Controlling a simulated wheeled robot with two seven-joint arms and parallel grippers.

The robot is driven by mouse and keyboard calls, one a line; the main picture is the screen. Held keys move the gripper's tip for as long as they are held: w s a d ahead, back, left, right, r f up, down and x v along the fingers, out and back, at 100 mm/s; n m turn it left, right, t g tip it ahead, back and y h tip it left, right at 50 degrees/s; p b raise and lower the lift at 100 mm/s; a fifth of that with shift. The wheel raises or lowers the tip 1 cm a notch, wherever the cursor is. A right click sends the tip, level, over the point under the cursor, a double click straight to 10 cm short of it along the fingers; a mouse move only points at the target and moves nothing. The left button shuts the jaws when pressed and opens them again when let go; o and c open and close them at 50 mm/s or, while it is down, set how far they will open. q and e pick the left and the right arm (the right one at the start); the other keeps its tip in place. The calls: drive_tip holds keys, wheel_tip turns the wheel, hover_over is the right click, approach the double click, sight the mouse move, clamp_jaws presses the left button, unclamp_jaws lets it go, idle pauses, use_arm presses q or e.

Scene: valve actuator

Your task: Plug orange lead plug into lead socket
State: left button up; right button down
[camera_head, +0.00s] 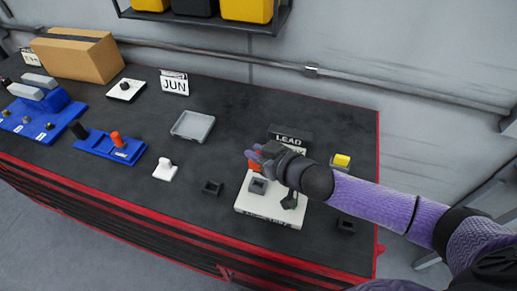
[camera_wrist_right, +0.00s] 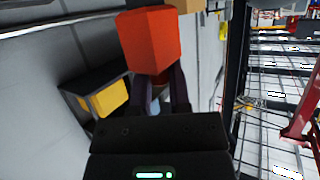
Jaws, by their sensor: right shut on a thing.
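The orange lead plug (camera_head: 253,163) is held at the fingertips of my right gripper (camera_head: 265,155). It also shows in the right wrist view (camera_wrist_right: 150,42) as an orange-red block between the fingers. The plug and gripper are over the back left part of a white board (camera_head: 250,208). A small dark grey square socket (camera_head: 258,186) shows on that board, just in front of the plug. The gripper and forearm hide part of the board. I cannot tell whether the plug touches anything below it. My left gripper is not in view.
A dark sign reading LEAD (camera_head: 290,134) stands behind the board. A yellow block (camera_head: 341,160) is to the right. Small dark holders (camera_head: 212,187) and (camera_head: 346,226), a white switch piece (camera_head: 165,169) and a grey tray (camera_head: 193,126) are around. The table front is mostly clear.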

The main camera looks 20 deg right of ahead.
sight(258, 172)
wheel_tip(258, 172, down, 5)
drive_tip(key=b, duration=0.3)
drive_tip(key=shift+r, duration=0.15)
drive_tip(key=shift+p, duration=0.55)
idle(1.1)
drive_tip(key=shift+f+b, duration=1.05)
drive_tip(key=shift+f, duration=0.4)
drive_tip(key=shift+c, duration=2.4)
unclamp_jaws()
drive_tip(key=p+v, duration=0.1)
drive_tip(key=v, duration=0.9)
